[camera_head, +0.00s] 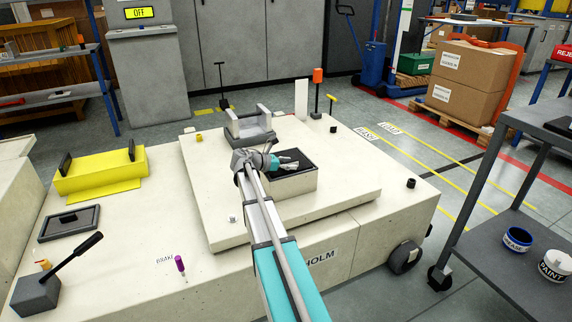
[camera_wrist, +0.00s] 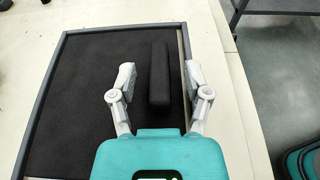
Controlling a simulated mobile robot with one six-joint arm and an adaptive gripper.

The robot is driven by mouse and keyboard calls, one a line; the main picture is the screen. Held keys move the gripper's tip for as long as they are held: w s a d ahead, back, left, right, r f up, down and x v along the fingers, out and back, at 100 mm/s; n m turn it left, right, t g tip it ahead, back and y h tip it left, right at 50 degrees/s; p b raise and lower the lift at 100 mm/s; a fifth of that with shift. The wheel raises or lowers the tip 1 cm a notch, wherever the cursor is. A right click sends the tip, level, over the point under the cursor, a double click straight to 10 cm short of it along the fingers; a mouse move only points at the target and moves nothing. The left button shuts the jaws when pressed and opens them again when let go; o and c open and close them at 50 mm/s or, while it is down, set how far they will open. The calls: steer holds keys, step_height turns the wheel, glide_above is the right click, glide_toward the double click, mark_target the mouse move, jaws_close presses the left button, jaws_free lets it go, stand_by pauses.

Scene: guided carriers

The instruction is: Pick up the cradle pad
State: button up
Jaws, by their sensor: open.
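The cradle pad (camera_wrist: 160,62) is a black, narrow bar lying on a black-lined tray with a grey rim (camera_wrist: 66,62) in the wrist view. It lies near the tray's right edge. My gripper (camera_wrist: 159,84) is open and empty, with one finger on either side of the pad and a gap to each. In the head view my gripper (camera_head: 290,161) is over a pale block with a black top (camera_head: 296,187). The pad cannot be made out there behind the gripper.
A grey cradle (camera_head: 250,127) stands just behind the block. A yellow cradle (camera_head: 100,172) with two black pads and an empty-looking dark tray (camera_head: 68,223) are at left. Posts (camera_head: 317,92) rise at the back. A grey shelf trolley (camera_head: 500,240) stands at right.

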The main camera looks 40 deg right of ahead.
jaws_close()
stand_by(0.3)
steer(key=shift+r, duration=0.1)
stand_by(0.4)
step_height(320, 180, up, 3)
steer(key=p, duration=0.3)
steer(key=s+a+r+p, duration=0.9)
steer(key=a+p, duration=0.1)
steer(key=shift+s+r, duration=0.4)
stand_by(0.5)
